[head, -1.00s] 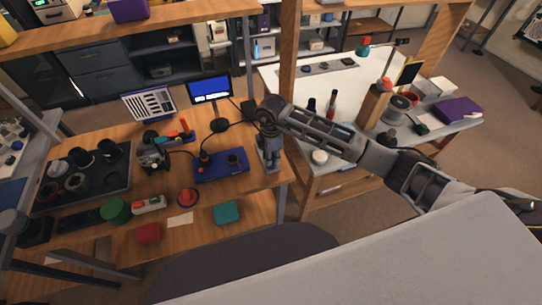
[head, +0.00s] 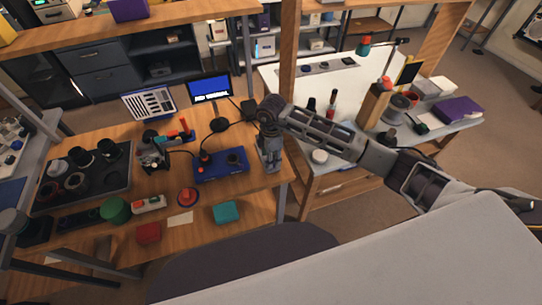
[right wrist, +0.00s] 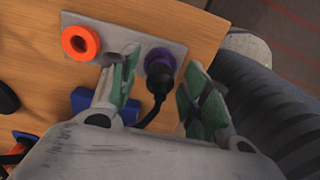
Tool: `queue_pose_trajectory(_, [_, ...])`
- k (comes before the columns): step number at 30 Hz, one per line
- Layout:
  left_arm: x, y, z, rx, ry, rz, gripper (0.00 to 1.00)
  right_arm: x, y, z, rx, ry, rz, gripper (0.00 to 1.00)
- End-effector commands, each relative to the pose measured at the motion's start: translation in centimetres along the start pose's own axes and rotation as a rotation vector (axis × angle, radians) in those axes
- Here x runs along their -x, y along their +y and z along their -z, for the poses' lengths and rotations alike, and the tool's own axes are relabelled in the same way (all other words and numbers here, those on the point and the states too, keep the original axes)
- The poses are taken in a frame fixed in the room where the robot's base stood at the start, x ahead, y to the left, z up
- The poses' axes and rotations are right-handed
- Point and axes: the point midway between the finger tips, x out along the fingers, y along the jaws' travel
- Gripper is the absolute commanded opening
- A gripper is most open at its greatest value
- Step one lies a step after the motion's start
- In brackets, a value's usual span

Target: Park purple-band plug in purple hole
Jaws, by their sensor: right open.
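In the right wrist view, a black plug (right wrist: 156,78) with a cord running down and left stands at the right end of a grey plate (right wrist: 116,34). Purple (right wrist: 160,56) shows around its far end; I cannot tell whether this is the plug's band or the hole's rim. The plug appears seated at the plate. My right gripper (right wrist: 161,66) is open, one green-padded finger on each side of the plug, with gaps visible. In the head view my right gripper (head: 270,166) is over the wooden bench's right end, and the plate is hidden. My left gripper is not in view.
An orange ring (right wrist: 81,43) sits at the plate's left end, with a dark hole between it and the plug. The bench edge lies just right of the plate. In the head view, a blue box (head: 221,166) and a monitor (head: 209,88) stand left of my gripper.

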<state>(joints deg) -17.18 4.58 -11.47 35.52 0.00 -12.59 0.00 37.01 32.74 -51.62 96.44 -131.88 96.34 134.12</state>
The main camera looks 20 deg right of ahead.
Motion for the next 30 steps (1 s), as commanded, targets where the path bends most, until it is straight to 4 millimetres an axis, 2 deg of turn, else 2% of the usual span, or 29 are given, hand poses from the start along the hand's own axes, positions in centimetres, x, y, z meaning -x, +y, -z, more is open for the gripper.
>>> queue_pose_trajectory(5, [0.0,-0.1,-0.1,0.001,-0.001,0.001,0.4,0.3,0.0,0.0,0.0,0.0,-0.001,0.47])
queue_pose_trajectory(11, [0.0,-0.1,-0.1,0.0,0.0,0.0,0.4,1.6,0.1,0.0,0.0,0.0,-0.002,0.47])
queue_pose_trajectory(30, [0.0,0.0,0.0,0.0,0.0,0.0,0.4,10.4,0.1,0.0,0.0,0.0,-0.001,0.47])
